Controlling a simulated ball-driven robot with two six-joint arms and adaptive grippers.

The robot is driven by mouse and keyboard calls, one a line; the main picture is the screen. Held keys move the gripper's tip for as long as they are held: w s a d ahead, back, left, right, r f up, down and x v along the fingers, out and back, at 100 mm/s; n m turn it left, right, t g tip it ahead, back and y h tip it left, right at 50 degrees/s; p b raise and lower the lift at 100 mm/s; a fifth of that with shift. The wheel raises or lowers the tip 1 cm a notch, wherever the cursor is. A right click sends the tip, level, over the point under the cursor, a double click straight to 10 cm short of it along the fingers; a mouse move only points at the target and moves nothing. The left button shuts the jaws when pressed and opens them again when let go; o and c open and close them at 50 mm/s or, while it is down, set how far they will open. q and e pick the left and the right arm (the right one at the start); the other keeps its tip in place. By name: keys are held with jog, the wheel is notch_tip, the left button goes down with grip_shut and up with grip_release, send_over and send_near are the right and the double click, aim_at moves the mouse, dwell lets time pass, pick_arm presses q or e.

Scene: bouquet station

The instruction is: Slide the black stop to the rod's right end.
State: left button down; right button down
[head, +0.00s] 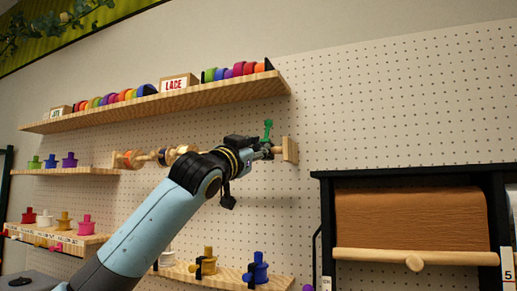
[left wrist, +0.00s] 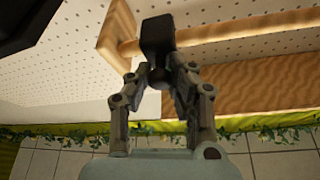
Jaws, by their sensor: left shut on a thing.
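The wooden rod (head: 149,157) runs along the pegboard wall. Its right end meets a wooden end bracket (head: 290,149). In the left wrist view the rod (left wrist: 225,33) passes behind the black stop (left wrist: 157,38), and the end bracket (left wrist: 117,35) stands close beside the stop. My left gripper (left wrist: 161,74) is shut on the black stop. In the head view my left gripper (head: 268,152) is at the rod near its right end and hides the stop. A small green piece (head: 267,129) sticks up just above the gripper. My right gripper is not in view.
A shelf (head: 160,103) with colored spools runs above the rod. A lower shelf (head: 225,276) with pegged pieces is below my arm. A black-framed paper roll (head: 420,220) stands to the right. Bare pegboard (head: 390,110) lies right of the bracket.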

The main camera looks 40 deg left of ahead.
pick_arm(q)
jog(key=shift+a+r, duration=0.1)
jog(key=c, duration=1.5)
grip_release()
jog(key=o, duration=0.4)
jog(key=shift+c, duration=0.2)
jog(key=v, duration=1.2)
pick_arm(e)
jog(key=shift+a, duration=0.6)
